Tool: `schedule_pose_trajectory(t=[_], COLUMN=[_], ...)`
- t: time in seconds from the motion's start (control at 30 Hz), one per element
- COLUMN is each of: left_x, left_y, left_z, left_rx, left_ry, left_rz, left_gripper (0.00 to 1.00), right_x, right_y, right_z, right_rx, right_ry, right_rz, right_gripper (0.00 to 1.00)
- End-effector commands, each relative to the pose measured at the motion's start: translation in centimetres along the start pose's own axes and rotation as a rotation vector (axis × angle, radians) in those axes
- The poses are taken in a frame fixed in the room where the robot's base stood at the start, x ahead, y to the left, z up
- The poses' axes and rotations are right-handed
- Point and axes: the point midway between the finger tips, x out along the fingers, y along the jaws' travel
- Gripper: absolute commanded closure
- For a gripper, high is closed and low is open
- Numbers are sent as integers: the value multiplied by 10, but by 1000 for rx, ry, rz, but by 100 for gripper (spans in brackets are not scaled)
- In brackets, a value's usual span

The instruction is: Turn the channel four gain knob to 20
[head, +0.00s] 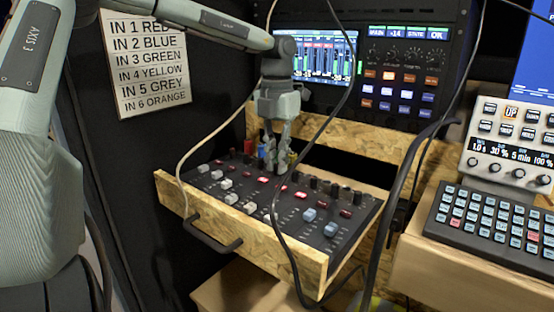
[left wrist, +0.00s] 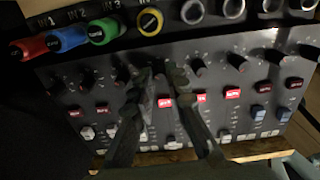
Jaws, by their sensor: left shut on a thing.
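The mixer (head: 232,181) sits in a wooden drawer in the head view, with rows of dark knobs, red-lit buttons and faders. My left gripper (head: 277,167) reaches down from above to the back part of its panel. In the left wrist view my left gripper (left wrist: 161,75) has its two fingers closed around the channel four gain knob (left wrist: 160,69), in the knob row below the yellow-ringed input plug (left wrist: 150,21). The fingers hide most of the knob, and its pointer and scale are too small to read. My right gripper is in neither view.
Red (left wrist: 28,48), blue (left wrist: 67,39) and green (left wrist: 108,31) plugs stand along the mixer's back edge. Black and beige cables hang across the drawer near my arm. A rack screen (head: 325,58) is behind, a label sign (head: 147,65) at left, and a button keypad (head: 490,217) at right.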

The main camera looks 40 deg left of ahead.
Motion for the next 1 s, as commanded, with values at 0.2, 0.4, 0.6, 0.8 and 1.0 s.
schedule_pose_trajectory(t=[0.2, 0.4, 0.6, 0.8, 1.0], left_x=[-1, -1, -1, -1, 0], left_y=[0, 0, 0, 0, 0], left_z=[1, 1, 1, 1, 0], left_rx=[48, 58, 57, 57, 57], left_ry=[-3, -3, -3, -3, -1], left_rz=[1, 1, 1, 1, 1], left_gripper=[100, 100, 100, 69, 65], right_x=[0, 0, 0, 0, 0], right_y=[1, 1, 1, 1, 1], right_z=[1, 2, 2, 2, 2], right_rx=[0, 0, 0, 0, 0], right_ry=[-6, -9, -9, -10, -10], right_rz=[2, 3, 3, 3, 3], right_gripper=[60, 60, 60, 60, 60])
